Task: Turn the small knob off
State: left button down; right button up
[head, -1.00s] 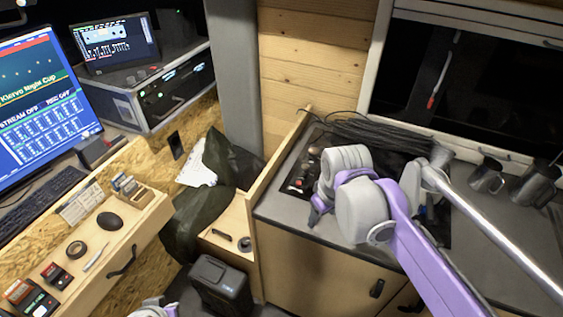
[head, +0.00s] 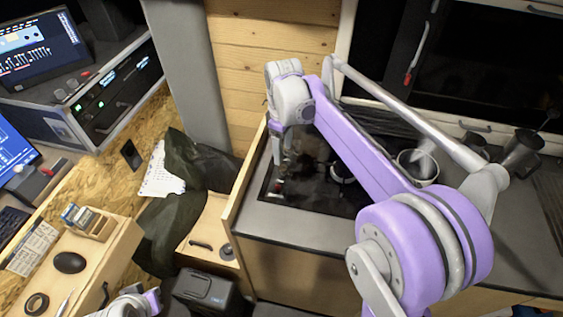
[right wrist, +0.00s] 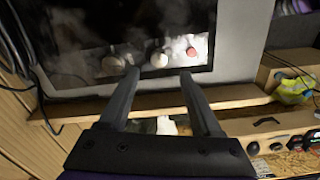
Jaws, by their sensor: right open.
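The dark hob panel (head: 318,195) is set in the grey counter. Small controls (head: 279,184) sit at its left end, partly hidden and blurred in the head view. In the right wrist view, a pale round knob (right wrist: 159,58) is on the panel strip, with a darker knob (right wrist: 112,64) to its left and a small red part (right wrist: 191,51) to its right. I cannot tell which one is the small knob or how it is turned. My right gripper (right wrist: 159,75) is open and empty, its fingertips pointing at the pale knob. Contact is not clear. My left gripper is out of view.
A wooden side board (head: 250,180) edges the counter on the left. A pot (head: 418,166) and metal mugs (head: 520,152) stand farther right. A black box (head: 205,292) is on the floor below. A desk with a black mouse (head: 69,263) is at left.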

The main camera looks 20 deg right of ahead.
aim_at(283, 167)
notch_tip(283, 167, down, 7)
jog(key=shift+w+f, duration=0.15)
grip_shut()
dwell(0.5)
